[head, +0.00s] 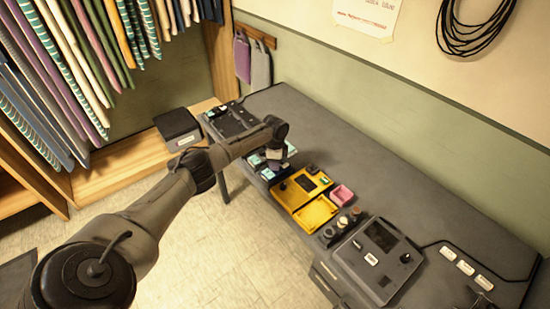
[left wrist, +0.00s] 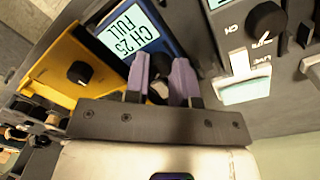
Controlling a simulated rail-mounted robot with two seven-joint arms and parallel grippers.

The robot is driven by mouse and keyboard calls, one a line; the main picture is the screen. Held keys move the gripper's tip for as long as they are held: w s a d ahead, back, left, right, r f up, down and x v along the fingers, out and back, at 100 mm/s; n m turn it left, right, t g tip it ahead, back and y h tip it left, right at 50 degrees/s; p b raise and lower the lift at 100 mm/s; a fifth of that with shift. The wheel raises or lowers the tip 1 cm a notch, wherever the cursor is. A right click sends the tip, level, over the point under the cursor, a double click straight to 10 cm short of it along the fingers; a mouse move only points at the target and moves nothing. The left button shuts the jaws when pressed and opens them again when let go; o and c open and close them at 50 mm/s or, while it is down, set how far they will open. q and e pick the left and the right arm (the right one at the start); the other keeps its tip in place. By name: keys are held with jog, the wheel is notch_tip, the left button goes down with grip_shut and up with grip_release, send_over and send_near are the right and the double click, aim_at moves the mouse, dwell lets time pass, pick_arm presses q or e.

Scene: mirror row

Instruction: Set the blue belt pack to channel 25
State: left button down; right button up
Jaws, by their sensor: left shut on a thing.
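My right gripper is not in view.
A yellow unit (head: 300,187) with its own knob (left wrist: 80,72) is beside the blue pack. A grey unit (left wrist: 280,60) with a dial is on the other side. The table's wall side (head: 335,145) is clear.

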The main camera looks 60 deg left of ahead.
pick_arm(q)
jog(key=shift+n+p, duration=0.7)
jog(key=shift+n, duration=0.4)
jog(key=c, duration=0.9)
grip_release()
jog(key=shift+c, duration=0.2)
notch_tip(320, 180, up, 14)
jog(key=shift+w+a+f, duration=0.15)
jog(key=shift+a, duration=0.25)
jog(key=shift+n, duration=0.3)
